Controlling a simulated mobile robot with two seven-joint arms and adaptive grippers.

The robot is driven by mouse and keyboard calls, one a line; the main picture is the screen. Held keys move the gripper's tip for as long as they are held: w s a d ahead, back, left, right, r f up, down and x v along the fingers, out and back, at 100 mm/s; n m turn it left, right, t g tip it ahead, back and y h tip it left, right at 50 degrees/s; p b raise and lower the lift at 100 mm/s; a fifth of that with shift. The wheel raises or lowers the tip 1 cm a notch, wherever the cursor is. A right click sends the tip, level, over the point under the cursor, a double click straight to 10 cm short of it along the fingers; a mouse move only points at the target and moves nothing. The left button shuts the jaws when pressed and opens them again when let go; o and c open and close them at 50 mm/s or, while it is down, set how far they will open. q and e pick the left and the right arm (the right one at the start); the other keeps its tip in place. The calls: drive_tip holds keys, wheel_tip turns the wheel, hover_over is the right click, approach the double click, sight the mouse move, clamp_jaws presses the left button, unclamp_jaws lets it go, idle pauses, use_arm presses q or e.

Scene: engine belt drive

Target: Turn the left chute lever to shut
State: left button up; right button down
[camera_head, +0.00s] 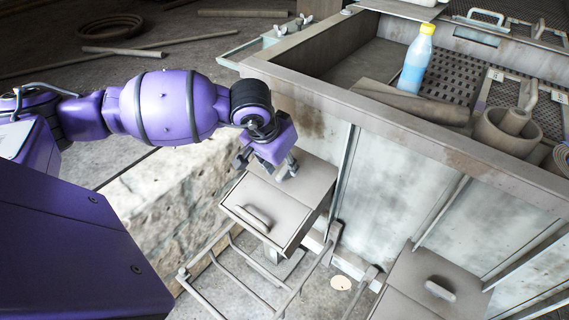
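The left chute (285,188) is a grey metal box on the front of the large machine. A short bar handle (253,219) sits on its sloping face; I cannot tell whether this is the lever. My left gripper (267,168) is over the upper end of this chute, behind the bar handle in the picture. Its fingers are spread apart, with nothing seen between them. Whether they touch the chute or a lever there is hidden by the gripper. My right gripper is out of view.
A similar box with a handle (440,291) stands at the lower right. A metal pipe frame (240,285) is below the left chute. A blue bottle with a yellow cap (416,62) and a cylindrical pot (506,134) are in the machine's open top. A stone block (185,195) lies left.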

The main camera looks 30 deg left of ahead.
use_arm(q)
drive_tip(key=shift+w+f, duration=0.15)
drive_tip(key=shift+f, duration=0.3)
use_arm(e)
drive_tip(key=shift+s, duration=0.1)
use_arm(q)
drive_tip(key=shift+c, duration=0.6)
clamp_jaws()
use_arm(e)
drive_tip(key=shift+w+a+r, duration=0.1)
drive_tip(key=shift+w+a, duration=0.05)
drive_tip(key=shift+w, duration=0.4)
